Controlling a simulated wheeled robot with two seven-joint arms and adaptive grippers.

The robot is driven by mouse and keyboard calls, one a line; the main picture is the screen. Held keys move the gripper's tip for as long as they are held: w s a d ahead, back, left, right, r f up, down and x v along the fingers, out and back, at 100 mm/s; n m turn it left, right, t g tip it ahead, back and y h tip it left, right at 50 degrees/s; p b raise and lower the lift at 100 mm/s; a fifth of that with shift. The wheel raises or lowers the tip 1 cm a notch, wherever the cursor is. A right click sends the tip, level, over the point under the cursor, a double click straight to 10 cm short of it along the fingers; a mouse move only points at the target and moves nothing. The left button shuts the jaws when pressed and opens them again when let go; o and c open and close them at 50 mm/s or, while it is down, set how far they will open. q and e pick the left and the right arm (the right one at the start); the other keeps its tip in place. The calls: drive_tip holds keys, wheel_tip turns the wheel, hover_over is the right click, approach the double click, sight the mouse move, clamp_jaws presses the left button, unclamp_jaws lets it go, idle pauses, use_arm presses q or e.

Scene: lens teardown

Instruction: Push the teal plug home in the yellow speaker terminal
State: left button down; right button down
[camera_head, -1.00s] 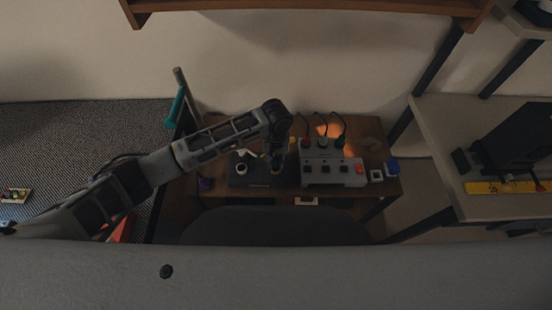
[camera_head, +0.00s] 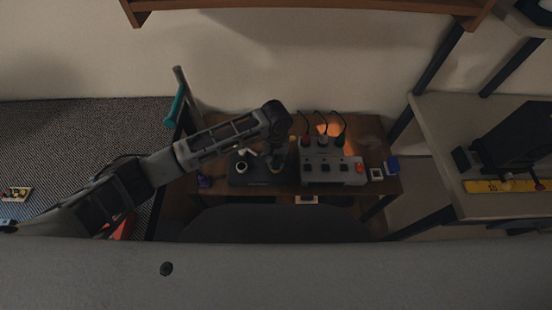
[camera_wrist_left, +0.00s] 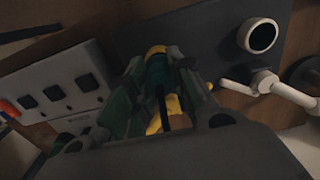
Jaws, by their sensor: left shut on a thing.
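My left gripper (camera_wrist_left: 165,95) is shut on the teal plug (camera_wrist_left: 157,70), which shows only in part between the fingers in the left wrist view. Yellow of the speaker terminal (camera_wrist_left: 155,50) shows just past the fingertips, against the dark grey panel (camera_wrist_left: 205,35). The plug is in line with the terminal and close to it or touching; how deep it sits is hidden. In the head view the gripper (camera_head: 276,163) points down over the right part of the dark panel (camera_head: 245,180), and the plug cannot be made out there. My right gripper is not in view.
A grey switch box (camera_head: 335,172) with several dark switches and plugged cables stands close right of the gripper. A white-rimmed round socket (camera_wrist_left: 262,36) and a white lever (camera_wrist_left: 265,82) are on the panel's other side. A blue block (camera_head: 392,164) lies at the table's right end.

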use_arm(q)
drive_tip(key=shift+f, duration=0.75)
idle(0.8)
drive_tip(key=c, duration=1.2)
unclamp_jaws()
drive_tip(key=shift+o, duration=0.2)
drive_tip(key=shift+r, duration=6.05)
